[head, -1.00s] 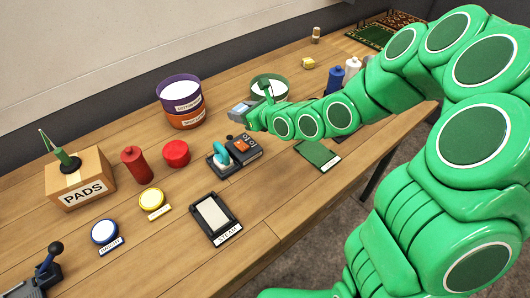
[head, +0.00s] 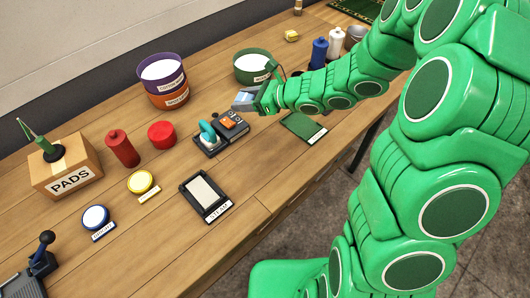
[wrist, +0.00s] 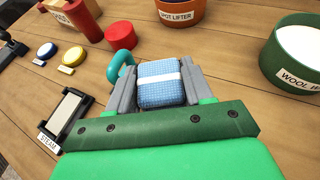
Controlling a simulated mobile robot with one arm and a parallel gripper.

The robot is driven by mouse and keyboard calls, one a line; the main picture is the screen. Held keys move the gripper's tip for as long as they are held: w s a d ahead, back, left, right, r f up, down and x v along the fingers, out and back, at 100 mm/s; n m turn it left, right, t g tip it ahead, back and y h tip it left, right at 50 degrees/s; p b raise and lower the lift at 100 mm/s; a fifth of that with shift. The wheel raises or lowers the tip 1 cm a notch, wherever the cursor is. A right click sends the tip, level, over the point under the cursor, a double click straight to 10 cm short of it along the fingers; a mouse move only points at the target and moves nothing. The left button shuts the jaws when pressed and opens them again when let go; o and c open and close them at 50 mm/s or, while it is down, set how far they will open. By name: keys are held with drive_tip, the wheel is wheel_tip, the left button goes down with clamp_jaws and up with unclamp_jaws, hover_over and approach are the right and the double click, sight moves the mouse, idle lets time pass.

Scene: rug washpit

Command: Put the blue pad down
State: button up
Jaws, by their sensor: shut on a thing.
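In the wrist view, the blue pad (wrist: 161,90), a woven block with a white band, sits between the two grey fingers of my gripper (wrist: 158,76). The gripper is shut on it. I cannot tell how high the pad is above the bench.
The teal-handled device (head: 222,132) and a green mat (head: 302,127) lie nearby. A green bucket (head: 253,66), a purple bucket (head: 163,73) above an orange one (head: 170,98), a STEAM tray (head: 206,197) and a PADS box (head: 66,172) stand on the bench. Bare wood (head: 270,175) lies in front.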

sight(265, 153)
drive_tip(key=s+d+f+n+g, duration=0.35)
drive_tip(key=s+d, duration=0.25)
drive_tip(key=s, duration=0.2)
drive_tip(key=shift+g+y, duration=0.25)
drive_tip(key=shift+y, duration=0.05)
drive_tip(key=shift+s+f, duration=0.1)
drive_tip(key=shift+f, duration=4.05)
drive_tip(key=shift+f, duration=0.1)
drive_tip(key=o, duration=1)
drive_tip(key=shift+d+r, duration=0.25)
drive_tip(key=shift+d, duration=0.1)
drive_tip(key=v, duration=1.1)
drive_tip(key=shift+d, duration=0.15)
drive_tip(key=shift+r, duration=0.15)
